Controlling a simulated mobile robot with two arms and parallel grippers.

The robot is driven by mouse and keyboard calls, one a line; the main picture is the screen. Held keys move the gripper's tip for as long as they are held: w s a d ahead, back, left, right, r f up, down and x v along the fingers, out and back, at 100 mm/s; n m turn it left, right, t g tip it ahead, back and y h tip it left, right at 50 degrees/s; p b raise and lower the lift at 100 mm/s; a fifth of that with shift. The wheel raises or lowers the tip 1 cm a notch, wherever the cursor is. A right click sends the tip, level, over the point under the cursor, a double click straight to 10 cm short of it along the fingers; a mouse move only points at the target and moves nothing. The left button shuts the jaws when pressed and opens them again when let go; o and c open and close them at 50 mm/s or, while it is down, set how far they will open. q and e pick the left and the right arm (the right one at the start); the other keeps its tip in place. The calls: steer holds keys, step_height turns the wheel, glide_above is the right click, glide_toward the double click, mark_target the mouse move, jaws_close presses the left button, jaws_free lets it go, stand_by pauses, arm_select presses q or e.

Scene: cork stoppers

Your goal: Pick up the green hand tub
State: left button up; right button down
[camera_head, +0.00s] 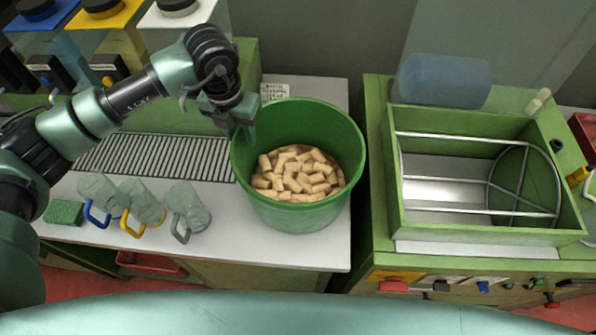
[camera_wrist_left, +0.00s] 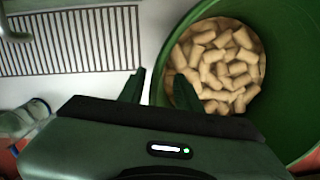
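The green hand tub (camera_head: 297,217) stands upright on the white counter and holds many corks (camera_head: 300,175). It also fills the right side of the left wrist view (camera_wrist_left: 290,110). My left gripper (camera_head: 243,130) is at the tub's left rim, pointing down. In the left wrist view, its two fingers (camera_wrist_left: 158,88) are apart, one outside the tub wall and one inside, with the rim between them. I cannot tell whether either finger touches the wall. My right gripper does not show.
Several clear mugs (camera_head: 186,208) and a green sponge (camera_head: 63,212) are on the counter, left of the tub. A slotted drain grate (camera_head: 150,155) lies behind the mugs. A green machine with an open bin (camera_head: 480,236) stands to the right, across a narrow gap.

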arm_select(q)
jaws_close()
steer(key=shift+s, duration=0.1)
stand_by(1.2)
